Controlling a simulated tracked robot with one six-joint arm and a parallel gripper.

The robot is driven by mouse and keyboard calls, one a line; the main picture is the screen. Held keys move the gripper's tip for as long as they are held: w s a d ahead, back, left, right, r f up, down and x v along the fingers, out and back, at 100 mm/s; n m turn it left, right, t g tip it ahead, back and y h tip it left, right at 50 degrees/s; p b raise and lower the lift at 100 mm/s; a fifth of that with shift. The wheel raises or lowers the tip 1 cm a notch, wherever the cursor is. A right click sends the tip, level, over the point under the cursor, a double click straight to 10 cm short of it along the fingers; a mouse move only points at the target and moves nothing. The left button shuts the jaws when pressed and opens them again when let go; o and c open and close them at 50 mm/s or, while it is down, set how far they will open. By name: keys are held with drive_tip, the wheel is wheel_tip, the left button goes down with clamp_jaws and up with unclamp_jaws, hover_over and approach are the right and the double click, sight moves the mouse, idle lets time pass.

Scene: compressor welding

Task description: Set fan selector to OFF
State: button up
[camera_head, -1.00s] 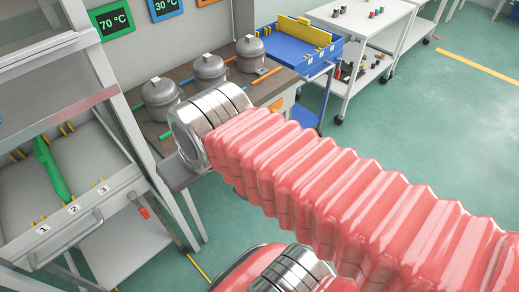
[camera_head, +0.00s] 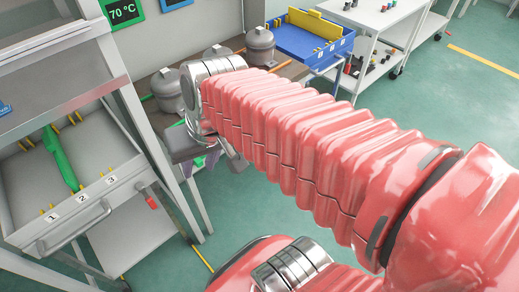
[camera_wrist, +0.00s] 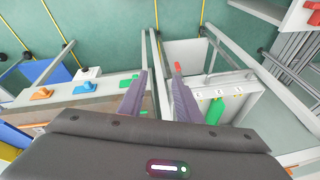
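The open drawer (camera_head: 98,222) holds a green part (camera_head: 60,160). Grey compressors (camera_head: 260,46) stand on the workbench (camera_head: 292,70). A blue tray (camera_head: 310,42) and white cart (camera_head: 372,19) are behind. A 70 °C display (camera_head: 122,11) hangs at the back. Open floor (camera_head: 440,110) lies right.

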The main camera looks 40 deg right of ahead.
drive_tip(key=w+d+f+m+g+y, duration=0.2)
drive_tip(key=w+d+f+m+y, duration=0.2)
drive_tip(key=w+f+m+y, duration=0.5)
drive_tip(key=w+d+f+m+t+y, duration=0.2)
drive_tip(key=w+d+f+m+t, duration=0.5)
drive_tip(key=d+f+m, duration=0.45)
drive_tip(key=s+d+f+m+t+h, duration=0.3)
drive_tip(key=d+f+m+t+h, duration=0.1)
drive_tip(key=d+f+m, duration=0.5)
drive_tip(key=s+d+f+m+t+h, duration=0.4)
drive_tip(key=d+f+m+h, duration=0.3)
drive_tip(key=d+f, duration=0.6)
wheel_tip(320, 180, down, 3)
drive_tip(key=m+t, duration=0.1)
drive_tip(key=m, duration=0.1)
drive_tip(key=shift+s+d+m+h, duration=0.2)
drive_tip(key=shift+s+m+h, duration=0.05)
drive_tip(key=shift+m+h, duration=0.1)
drive_tip(key=shift+f, duration=0.1)
drive_tip(key=w, duration=1.4)
drive_tip(key=shift+a, duration=0.2)
drive_tip(key=shift+s, duration=0.1)
drive_tip(key=shift+c, duration=0.2)
